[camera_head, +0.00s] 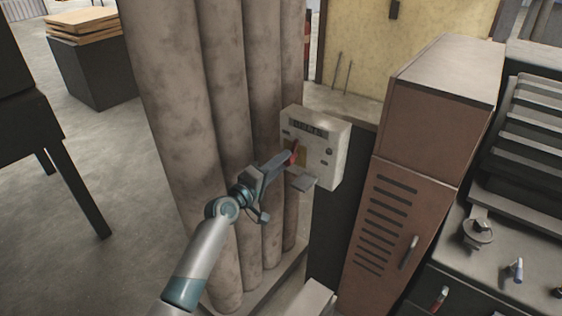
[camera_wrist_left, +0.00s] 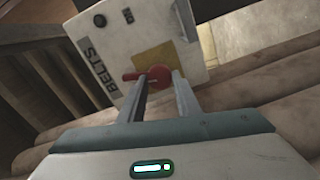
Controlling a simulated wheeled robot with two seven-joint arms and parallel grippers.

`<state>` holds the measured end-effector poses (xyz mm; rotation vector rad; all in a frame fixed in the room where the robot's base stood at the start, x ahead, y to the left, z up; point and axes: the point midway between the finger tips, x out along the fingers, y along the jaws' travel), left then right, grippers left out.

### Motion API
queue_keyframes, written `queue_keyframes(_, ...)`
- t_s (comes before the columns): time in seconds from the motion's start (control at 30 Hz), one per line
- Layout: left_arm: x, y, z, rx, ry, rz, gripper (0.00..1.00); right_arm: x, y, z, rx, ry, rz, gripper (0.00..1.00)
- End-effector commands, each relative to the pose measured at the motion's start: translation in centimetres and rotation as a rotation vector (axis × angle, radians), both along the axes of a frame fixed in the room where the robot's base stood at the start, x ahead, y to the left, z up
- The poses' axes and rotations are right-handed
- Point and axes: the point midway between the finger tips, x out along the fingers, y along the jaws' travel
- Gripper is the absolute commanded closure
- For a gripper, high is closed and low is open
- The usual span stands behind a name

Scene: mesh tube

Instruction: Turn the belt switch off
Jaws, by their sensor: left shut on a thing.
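The belt switch box (camera_head: 327,141) is a pale box mounted beside the tall grey pipes in the head view. In the left wrist view its face (camera_wrist_left: 118,33) shows the label "BELTS" and a yellow plate. A red switch handle (camera_wrist_left: 157,77) sits over the yellow plate; it also shows in the head view (camera_head: 293,153). My left gripper (camera_wrist_left: 157,84) is at the front of the box, its two fingers shut on the red handle. Part of the handle is hidden between the fingers. My right gripper is not in view.
Tall grey pipes (camera_head: 193,120) stand close to the left of the box. A brown locker (camera_head: 397,226) stands to its right, with a dark workbench (camera_head: 465,280) beyond. Open floor (camera_head: 107,170) lies to the left of the pipes.

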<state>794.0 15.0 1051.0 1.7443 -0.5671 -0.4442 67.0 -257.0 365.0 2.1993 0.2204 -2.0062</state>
Motion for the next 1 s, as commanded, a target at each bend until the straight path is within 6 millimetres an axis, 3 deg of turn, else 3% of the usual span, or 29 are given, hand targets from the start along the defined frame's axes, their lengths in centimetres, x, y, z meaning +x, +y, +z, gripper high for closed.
queue_keyframes(0.4,-0.02,0.03,-0.21,-0.183,0.137,0.0,0.92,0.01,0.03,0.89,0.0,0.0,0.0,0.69)
queue_keyframes(0.93,-0.02,0.0,-0.28,-0.208,0.155,0.0,0.92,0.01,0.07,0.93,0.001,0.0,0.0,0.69)
queue_keyframes(0.97,-0.02,0.0,-0.28,-0.208,0.155,0.0,0.62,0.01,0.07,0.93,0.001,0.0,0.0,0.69)
queue_keyframes(1.0,-0.02,0.01,-0.27,-0.208,0.154,-0.001,0.53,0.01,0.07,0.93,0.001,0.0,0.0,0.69)
